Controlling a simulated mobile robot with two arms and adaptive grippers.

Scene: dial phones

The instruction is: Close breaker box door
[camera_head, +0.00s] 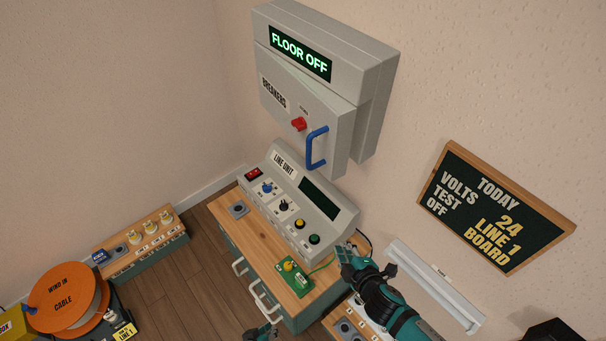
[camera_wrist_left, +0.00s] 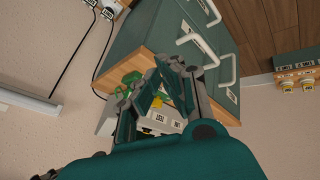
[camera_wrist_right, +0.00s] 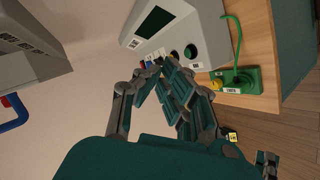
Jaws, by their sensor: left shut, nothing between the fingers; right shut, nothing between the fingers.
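The grey breaker box (camera_head: 378,100) hangs on the wall, with a lit "FLOOR OFF" display at its top. Its door (camera_head: 275,112), labelled "BREAKERS", stands ajar: its right edge juts out from the box. The door carries a red knob (camera_head: 298,124) and a blue handle (camera_head: 315,148); the handle also shows at the left edge of the right wrist view (camera_wrist_right: 14,114). My right gripper (camera_head: 353,262) is shut and empty, below the box near the line unit. My left gripper (camera_head: 262,332) is shut and empty at the bottom edge, mostly out of the head view.
The grey line unit (camera_head: 327,207) stands on the wooden-topped cabinet (camera_head: 240,222) below the box. A chalkboard (camera_head: 495,207) and a white rail (camera_head: 435,285) are on the right wall. An orange cable reel (camera_head: 68,300) stands at left.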

